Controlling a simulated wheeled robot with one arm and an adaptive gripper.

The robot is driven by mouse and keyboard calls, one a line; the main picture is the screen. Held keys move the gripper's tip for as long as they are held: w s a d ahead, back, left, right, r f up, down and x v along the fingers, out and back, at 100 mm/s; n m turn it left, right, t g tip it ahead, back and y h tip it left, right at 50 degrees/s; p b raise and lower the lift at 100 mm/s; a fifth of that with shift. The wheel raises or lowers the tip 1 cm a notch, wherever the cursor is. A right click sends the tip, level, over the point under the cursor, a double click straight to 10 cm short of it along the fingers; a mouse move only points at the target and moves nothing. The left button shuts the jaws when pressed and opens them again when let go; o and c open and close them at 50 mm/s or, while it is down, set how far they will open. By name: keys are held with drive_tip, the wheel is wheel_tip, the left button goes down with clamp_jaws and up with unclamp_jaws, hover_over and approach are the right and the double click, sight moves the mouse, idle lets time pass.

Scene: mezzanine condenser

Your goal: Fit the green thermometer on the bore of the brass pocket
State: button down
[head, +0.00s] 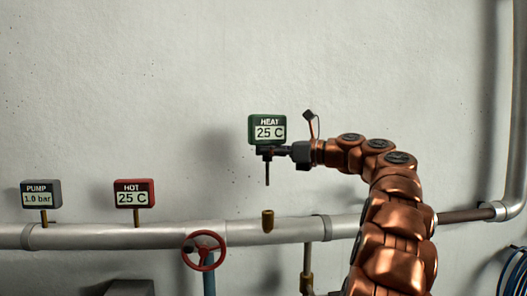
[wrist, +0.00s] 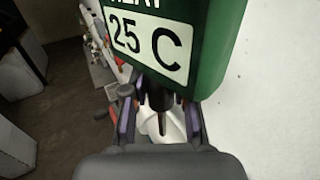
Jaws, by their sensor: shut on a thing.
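The green thermometer (head: 267,127) reads HEAT 25 C and hangs upright in the air, its thin probe (head: 267,173) pointing down. My gripper (head: 270,151) is shut on it just below the green display. In the wrist view the display (wrist: 200,45) fills the upper right, with the dark stem between my fingers (wrist: 158,112). The brass pocket (head: 267,220) stands upright on the grey pipe. In the head view the probe's tip is above the pocket, apart from it, and roughly in line with it. The bore itself cannot be seen.
A grey pipe (head: 100,233) runs across the wall. On it, left of the pocket, are a red HOT gauge (head: 134,192), a grey PUMP gauge (head: 41,193) and a red valve wheel (head: 204,250).

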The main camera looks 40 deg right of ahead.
sight(268, 172)
drive_tip(key=shift+s+d+f, duration=0.1)
drive_tip(key=shift+f, duration=0.35)
drive_tip(key=shift+f+b, duration=1.15)
drive_tip(key=shift+f, duration=1.3)
drive_tip(key=shift+p, duration=1.2)
drive_tip(key=shift+f+b, duration=0.6)
drive_tip(key=shift+f, duration=2.45)
drive_tip(key=c, duration=0.8)
unclamp_jaws()
drive_tip(key=shift+c, duration=0.2)
